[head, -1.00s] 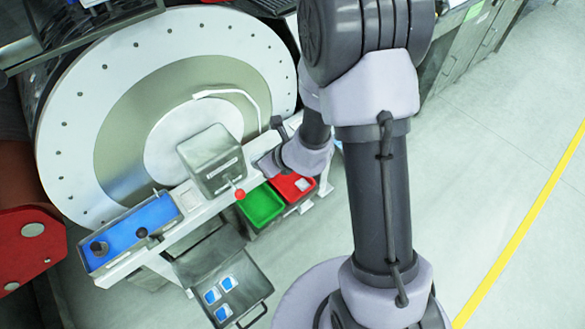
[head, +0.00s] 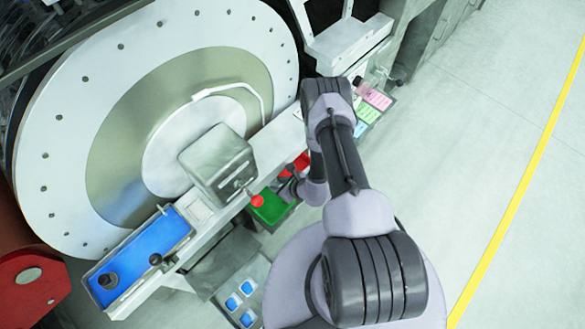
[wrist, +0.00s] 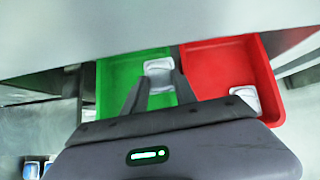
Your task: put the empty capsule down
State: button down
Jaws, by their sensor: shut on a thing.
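My gripper (wrist: 158,82) is shut on a pale, whitish capsule (wrist: 158,70), held between its two fingertips. No blue shows in this capsule. In the wrist view it appears over the green tray (wrist: 115,68), near the edge shared with the red tray (wrist: 222,58); its exact height above the tray cannot be told. Another whitish capsule (wrist: 244,99) lies in the red tray. In the head view my gripper (head: 289,188) is at the green tray (head: 268,212), and my arm hides most of the red tray (head: 301,162). The held capsule cannot be made out there.
A grey box with a red-knobbed lever (head: 257,201) stands close left of the green tray. A blue tray (head: 150,245) sits on the ledge before the large drum (head: 110,130). Floor at right is clear.

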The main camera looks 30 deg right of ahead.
jog(key=b, duration=0.3)
send_over(298, 169)
jog(key=s+a, duration=0.2)
jog(key=shift+s+f, duration=0.2)
jog(key=shift+f, duration=0.35)
jog(key=f+b, duration=0.2)
jog(key=d+f+b, duration=0.1)
jog(key=f, duration=0.1)
jog(key=shift+w, duration=0.35)
jog(key=shift+r, duration=0.25)
jog(key=shift+f, duration=0.1)
jog(key=c, duration=1)
grip_release()
